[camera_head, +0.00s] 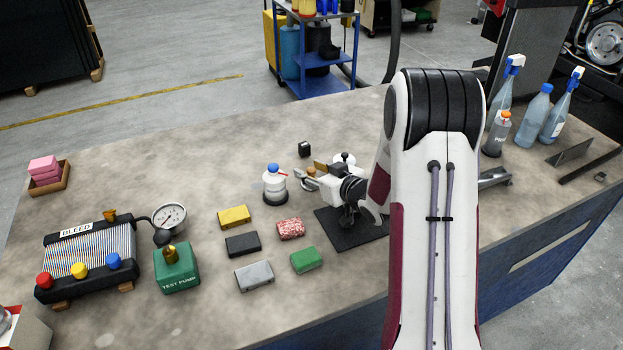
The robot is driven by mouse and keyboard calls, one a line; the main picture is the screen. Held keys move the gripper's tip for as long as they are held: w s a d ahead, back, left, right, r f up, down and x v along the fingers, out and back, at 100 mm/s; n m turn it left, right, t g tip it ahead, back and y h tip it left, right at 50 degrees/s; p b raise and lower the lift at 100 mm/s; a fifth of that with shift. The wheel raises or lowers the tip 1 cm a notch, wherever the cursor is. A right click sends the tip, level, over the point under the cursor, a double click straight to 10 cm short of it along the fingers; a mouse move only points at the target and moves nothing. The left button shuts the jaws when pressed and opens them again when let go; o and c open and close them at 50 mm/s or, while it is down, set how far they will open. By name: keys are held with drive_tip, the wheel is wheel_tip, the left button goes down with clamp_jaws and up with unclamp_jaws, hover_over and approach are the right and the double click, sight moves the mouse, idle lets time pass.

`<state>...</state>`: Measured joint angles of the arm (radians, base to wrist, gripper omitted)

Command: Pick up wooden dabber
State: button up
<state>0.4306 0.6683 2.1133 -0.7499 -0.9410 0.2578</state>
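My gripper (303,179) reaches left from my arm, low over the bench behind a black mat. A small tan, wood-coloured piece (320,167) shows right at the gripper's end; it may be the wooden dabber, but it is too small to be sure. I cannot tell whether the fingers touch it, or whether they are open or shut. My gripper body and arm hide part of this area. A white pot (274,190) with a blue cap and red spout stands just left of the gripper.
Several coloured blocks, including a yellow one (234,216), lie in front left. A green test pump (176,270) and a radiator-like core (90,255) stand farther left. The black mat (345,237) lies below the gripper. Bottles (532,118) stand at right.

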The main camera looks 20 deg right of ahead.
sight(311, 169)
idle(0.5)
clamp_jaws()
drive_tip(key=shift+r, duration=0.15)
drive_tip(key=shift+r, duration=4.85)
